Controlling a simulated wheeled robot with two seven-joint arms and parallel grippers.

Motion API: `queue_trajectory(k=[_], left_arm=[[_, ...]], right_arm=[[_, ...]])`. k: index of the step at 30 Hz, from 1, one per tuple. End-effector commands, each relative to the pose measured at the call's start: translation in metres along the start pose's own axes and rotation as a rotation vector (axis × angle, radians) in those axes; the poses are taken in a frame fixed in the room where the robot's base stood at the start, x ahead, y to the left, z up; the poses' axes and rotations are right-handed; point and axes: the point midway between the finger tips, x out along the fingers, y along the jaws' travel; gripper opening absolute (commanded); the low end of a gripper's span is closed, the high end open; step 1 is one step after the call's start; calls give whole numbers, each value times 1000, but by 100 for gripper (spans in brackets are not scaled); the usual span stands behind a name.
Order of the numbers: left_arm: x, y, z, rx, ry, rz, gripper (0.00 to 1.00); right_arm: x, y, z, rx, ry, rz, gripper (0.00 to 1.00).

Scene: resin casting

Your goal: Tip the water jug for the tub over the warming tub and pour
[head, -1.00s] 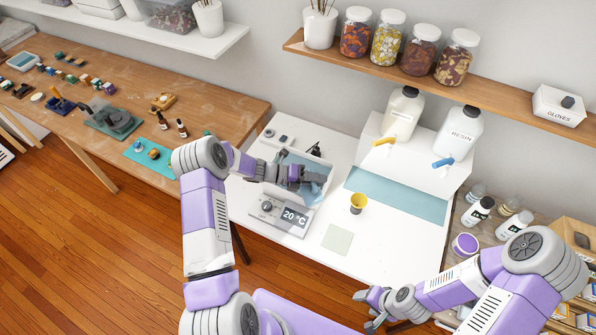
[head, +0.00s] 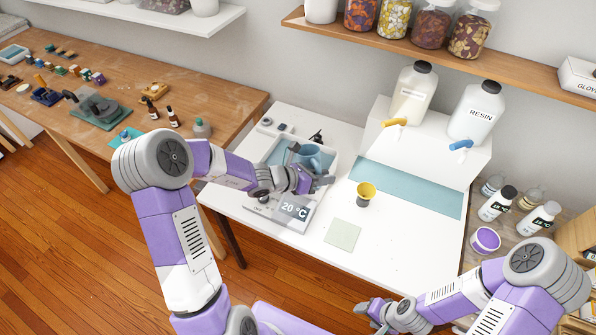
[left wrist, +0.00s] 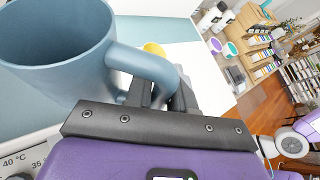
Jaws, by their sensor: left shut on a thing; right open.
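The blue-grey water jug (head: 309,156) is over the warming tub and looks close to upright. My left gripper (head: 318,181) is shut on its handle, on the near side of the jug. The left wrist view shows the open top and body of the jug (left wrist: 60,60) and the fingers (left wrist: 158,95) at its handle. I cannot make out water in it. The warming tub (head: 262,186) is a white box with a 20 °C display; the jug and gripper hide part of its basin. My right gripper (head: 368,310) is open and empty at the bottom of the head view.
A yellow cup (head: 365,193) and a pale square mat (head: 343,234) are right of the tub. Two dispenser bottles, one marked resin (head: 478,115), stand behind a teal strip (head: 405,186). A wooden bench (head: 200,90) with small items is at the left.

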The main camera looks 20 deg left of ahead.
Motion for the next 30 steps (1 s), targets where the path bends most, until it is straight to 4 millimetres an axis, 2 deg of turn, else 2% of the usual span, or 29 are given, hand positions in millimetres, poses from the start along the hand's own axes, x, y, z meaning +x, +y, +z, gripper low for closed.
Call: queue_trajectory(k=[1,3,6,14,22,30], left_arm=[[4,4,-6,46,-11,17,0],[4,5,-6,95,-22,37,0],[1,3,1,97,-20,39,0],[-3,1,8,95,-21,38,0],[-12,-6,28,95,-21,37,0],[-12,-6,28,94,-21,37,0]], right_arm=[[23,8,-1,0,0,0,59],[38,14,-2,0,0,0,59],[30,11,-1,0,-1,0,59],[22,8,-1,-1,0,0,59],[6,2,0,0,0,0,59],[6,2,0,0,0,0,59]])
